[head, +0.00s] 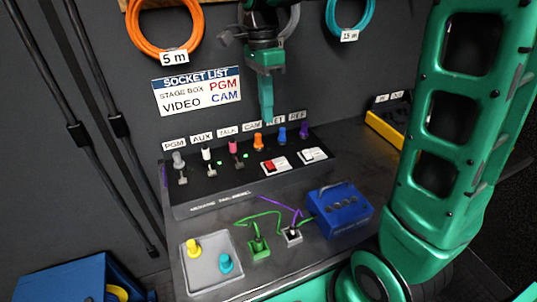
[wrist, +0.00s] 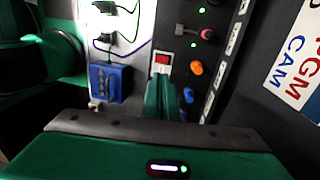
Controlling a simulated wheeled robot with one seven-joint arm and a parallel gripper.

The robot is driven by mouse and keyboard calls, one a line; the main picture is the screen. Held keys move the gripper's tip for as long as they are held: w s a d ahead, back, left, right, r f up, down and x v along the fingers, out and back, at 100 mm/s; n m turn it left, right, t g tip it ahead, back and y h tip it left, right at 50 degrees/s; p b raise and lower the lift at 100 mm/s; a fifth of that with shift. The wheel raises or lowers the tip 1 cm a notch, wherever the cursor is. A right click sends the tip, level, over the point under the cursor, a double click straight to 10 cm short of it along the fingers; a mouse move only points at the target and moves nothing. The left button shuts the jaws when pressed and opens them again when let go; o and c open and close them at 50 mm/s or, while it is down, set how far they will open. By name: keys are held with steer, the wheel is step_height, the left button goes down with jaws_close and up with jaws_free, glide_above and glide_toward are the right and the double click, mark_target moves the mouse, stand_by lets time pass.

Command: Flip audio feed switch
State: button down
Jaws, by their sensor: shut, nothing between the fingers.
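The sloped black switch panel (head: 222,190) stands on the bench below my gripper. Small lever switches stand under PGM (head: 182,179), AUX (head: 209,166) and TALK (head: 238,164). A red-and-white rocker switch (head: 275,166) and an all-white rocker (head: 313,155) sit to their right. No label readable here says audio feed, so I cannot tell which switch it is. My gripper (head: 266,117) is shut and empty, pointing down near the CAM and NET labels. In the wrist view its fingers (wrist: 165,92) appear just beside the red rocker (wrist: 161,62), apparently apart from it; the white rocker is hidden there.
Coloured knobs, including an orange one (head: 258,141) and a blue one (head: 282,135), rise behind the switches. A blue box (head: 341,212), cabled plugs (head: 259,247) and a grey tray (head: 208,270) stand in front. The wall carries a socket list (head: 197,91).

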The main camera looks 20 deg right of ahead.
mark_target(270, 166)
steer(key=f, duration=0.4)
steer(key=s+f, duration=0.1)
steer(key=f, duration=0.4)
steer(key=s+f, duration=0.1)
steer(key=f, duration=0.3)
steer(key=shift+s+f, duration=0.15)
steer(key=shift+f, duration=0.15)
steer(key=shift+a, duration=0.1)
